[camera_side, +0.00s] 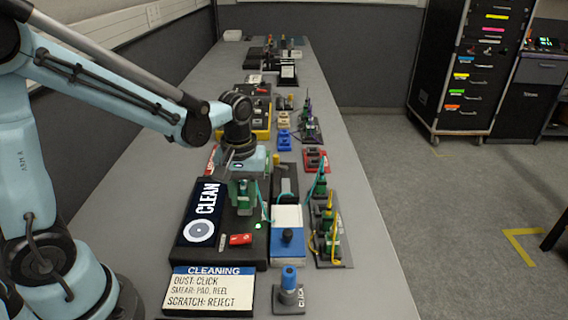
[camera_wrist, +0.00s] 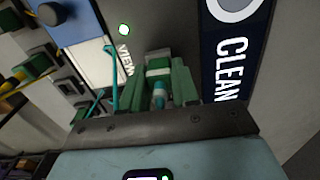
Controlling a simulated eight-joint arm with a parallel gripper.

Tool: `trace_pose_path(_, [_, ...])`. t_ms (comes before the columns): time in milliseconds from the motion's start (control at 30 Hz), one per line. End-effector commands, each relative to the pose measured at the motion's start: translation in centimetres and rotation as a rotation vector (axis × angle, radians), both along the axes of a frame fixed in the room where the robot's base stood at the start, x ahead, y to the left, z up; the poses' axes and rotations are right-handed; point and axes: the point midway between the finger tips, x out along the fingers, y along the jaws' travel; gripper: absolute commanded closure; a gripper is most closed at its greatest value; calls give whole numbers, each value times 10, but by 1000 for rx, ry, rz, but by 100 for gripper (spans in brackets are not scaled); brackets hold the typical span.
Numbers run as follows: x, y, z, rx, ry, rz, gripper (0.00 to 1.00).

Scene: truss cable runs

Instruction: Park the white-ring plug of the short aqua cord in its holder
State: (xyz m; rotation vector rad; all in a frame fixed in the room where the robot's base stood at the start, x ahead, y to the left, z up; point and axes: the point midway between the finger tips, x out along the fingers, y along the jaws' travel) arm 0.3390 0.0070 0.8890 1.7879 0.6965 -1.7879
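My gripper (camera_side: 243,190) is over the black CLEAN station, with its green fingers pointing down. In the wrist view the gripper (camera_wrist: 161,85) has its fingers close on either side of a plug (camera_wrist: 159,92) with a pale band and an aqua boot, and appears shut on it. An aqua cord (camera_wrist: 113,78) hangs at the left of the fingers; it also shows beside the gripper in the side view (camera_side: 264,208). Another stretch of aqua cord (camera_side: 317,182) rises by the holders at the right. Which holder belongs to the white-ring plug I cannot tell.
Holders with green plugs and a yellow cord (camera_side: 337,228) stand further right. A blue-capped clicker (camera_side: 289,279) is in front.

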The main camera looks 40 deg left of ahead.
Motion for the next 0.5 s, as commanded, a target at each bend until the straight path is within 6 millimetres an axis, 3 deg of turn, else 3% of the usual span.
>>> trace_pose_path(100, [0, 0, 0, 0, 0, 0, 100])
trace_pose_path(500, [0, 0, 8, 0, 0, 0, 100])
